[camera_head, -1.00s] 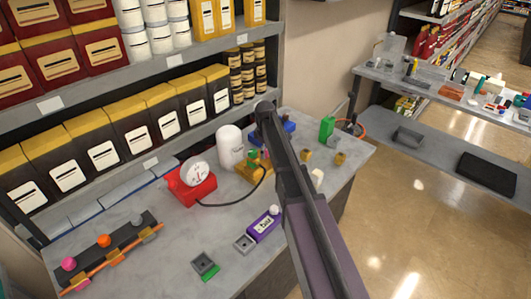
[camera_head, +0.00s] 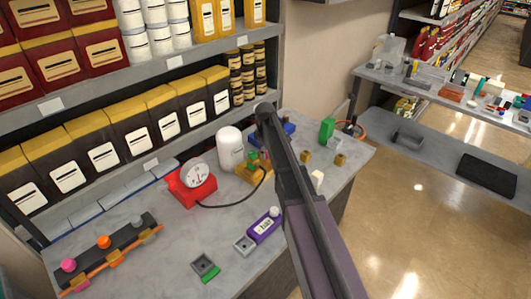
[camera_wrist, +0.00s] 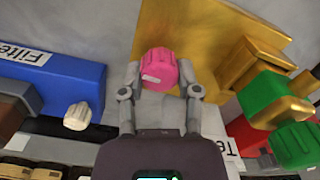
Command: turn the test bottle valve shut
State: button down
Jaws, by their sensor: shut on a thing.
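In the wrist view, my gripper (camera_wrist: 160,80) is shut on a pink knob (camera_wrist: 157,62) with a pale mark on its face; one finger is on each side. A gold plate (camera_wrist: 205,35) lies behind it. To the right is a green valve knob (camera_wrist: 296,143) on gold-coloured fittings. A white label (camera_wrist: 236,158) starting "Te" is partly hidden by my gripper, so I cannot tell for certain which knob it names. In the head view, the white bottle (camera_head: 231,148) stands upright left of my arm, which hides the gripper and the pink knob.
A blue block (camera_wrist: 65,75) labelled "Filte…" with a white knob (camera_wrist: 77,116) is close on the left in the wrist view. In the head view, a gauge on a red base (camera_head: 188,188) connects to a dark hose. The front table has bare room.

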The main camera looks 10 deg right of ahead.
jog(key=m, duration=0.4)
jog(key=shift+w+d+m, duration=0.1)
jog(key=shift+m, duration=0.2)
jog(key=m, duration=0.9)
jog(key=shift+d, duration=0.1)
jog(key=shift+m, duration=1.8)
jog(key=shift+c, duration=1.6)
grip_release()
jog(key=shift+n, duration=0.3)
